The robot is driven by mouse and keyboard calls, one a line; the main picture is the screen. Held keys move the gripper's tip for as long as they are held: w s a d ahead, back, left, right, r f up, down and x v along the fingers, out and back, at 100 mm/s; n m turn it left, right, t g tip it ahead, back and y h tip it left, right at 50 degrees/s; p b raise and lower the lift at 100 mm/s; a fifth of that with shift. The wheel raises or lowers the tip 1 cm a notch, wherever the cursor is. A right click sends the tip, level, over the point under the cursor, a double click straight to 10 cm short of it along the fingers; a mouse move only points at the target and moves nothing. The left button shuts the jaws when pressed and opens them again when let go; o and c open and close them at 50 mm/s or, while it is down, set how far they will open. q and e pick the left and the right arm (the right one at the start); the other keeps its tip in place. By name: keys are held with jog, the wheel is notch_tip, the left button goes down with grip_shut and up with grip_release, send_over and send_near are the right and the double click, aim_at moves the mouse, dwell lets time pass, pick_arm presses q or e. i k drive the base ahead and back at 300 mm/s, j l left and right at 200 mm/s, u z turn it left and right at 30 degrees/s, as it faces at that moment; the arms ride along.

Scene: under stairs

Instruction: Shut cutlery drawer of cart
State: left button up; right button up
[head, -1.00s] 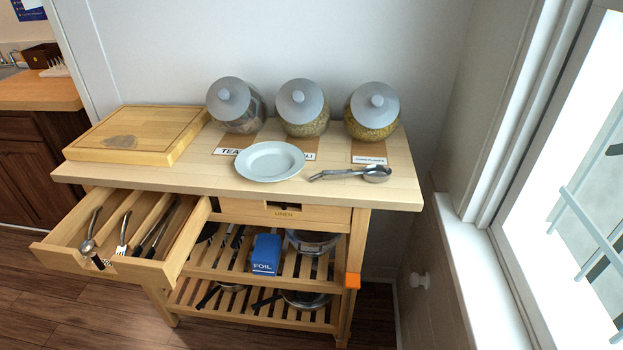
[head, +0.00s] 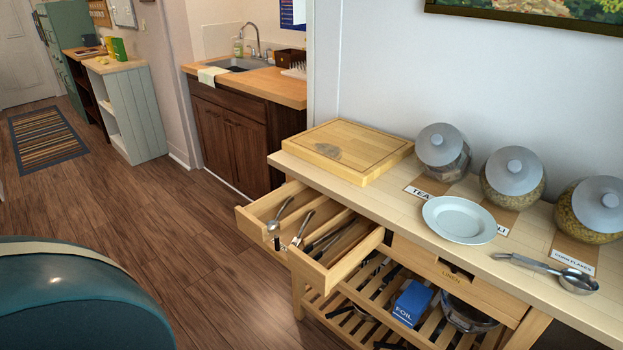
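The wooden cart (head: 430,205) stands at the right of the head view. Its cutlery drawer (head: 340,270), on the left of the cart front, is pulled well out. Inside are a spoon or ladle (head: 276,222), a fork (head: 301,228) and dark-handled utensils (head: 330,238) in separate compartments. Neither of my grippers is in view. A teal rounded part of my own body fills the lower left.
On the cart top are a cutting board (head: 350,148), a white plate (head: 459,219), several lidded jars (head: 513,178) and a metal ladle (head: 560,276). A blue foil box (head: 411,303) sits on the shelf below. The wood floor (head: 190,230) left of the drawer is clear.

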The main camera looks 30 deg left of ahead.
aim_at(252, 219)
jog(key=u, duration=1.35)
jog(key=i+z, duration=0.25)
jog(key=z, duration=0.15)
